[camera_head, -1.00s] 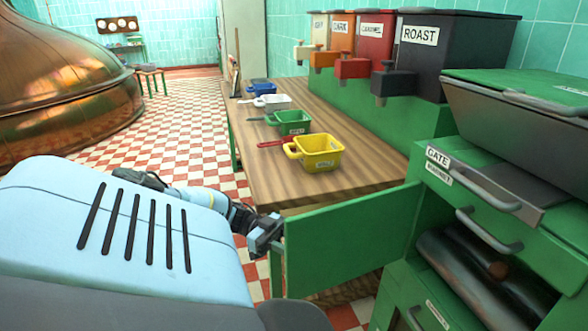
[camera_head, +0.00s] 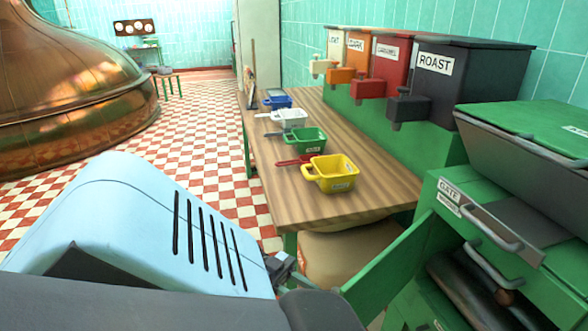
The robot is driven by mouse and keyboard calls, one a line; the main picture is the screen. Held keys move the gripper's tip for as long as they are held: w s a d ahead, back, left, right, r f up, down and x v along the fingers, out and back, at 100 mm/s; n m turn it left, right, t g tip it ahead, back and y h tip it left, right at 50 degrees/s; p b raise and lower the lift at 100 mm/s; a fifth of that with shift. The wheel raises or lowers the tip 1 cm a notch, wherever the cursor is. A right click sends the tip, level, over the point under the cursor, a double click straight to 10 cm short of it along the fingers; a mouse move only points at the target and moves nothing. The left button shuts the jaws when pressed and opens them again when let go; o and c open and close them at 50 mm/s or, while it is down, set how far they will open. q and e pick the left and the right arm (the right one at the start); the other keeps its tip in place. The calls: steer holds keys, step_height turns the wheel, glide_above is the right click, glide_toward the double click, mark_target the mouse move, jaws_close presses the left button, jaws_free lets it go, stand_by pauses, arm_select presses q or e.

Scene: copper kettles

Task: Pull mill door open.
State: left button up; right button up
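The mill is the green cabinet at the right, with a drawer front labelled GATE (camera_head: 451,190). Its green door (camera_head: 388,262) stands swung out from the mill, seen at a steep slant. The door's free end is hidden behind a dark link of my arm. The mill's open inside (camera_head: 468,290) shows a dark roller. My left gripper (camera_head: 284,268) is at the bottom centre, near the door's free end and mostly covered by my arm. I cannot see its fingertips, or whether it touches the door. My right gripper is not in view.
A wooden table (camera_head: 290,195) carries yellow (camera_head: 331,174), green (camera_head: 305,139), white and blue scoops. Bins, including one labelled ROAST (camera_head: 470,85), stand behind it. A pale sack (camera_head: 340,252) lies under the table. A copper kettle (camera_head: 70,90) stands left, beyond open checkered floor.

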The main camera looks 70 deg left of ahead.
arm_select(q)
steer(key=shift+s+d+r+p, duration=0.2)
steer(key=shift+s+d, duration=0.3)
steer(key=shift+d, duration=0.2)
steer(key=shift+s+d+r+p, duration=0.15)
steer(key=shift+s+d, duration=0.3)
steer(key=shift+d, duration=0.3)
steer(key=shift+s+d+r+p, duration=0.1)
steer(key=shift+s+d+p, duration=0.1)
steer(key=shift+s+d, duration=0.4)
steer(key=shift+w+d+f, duration=0.1)
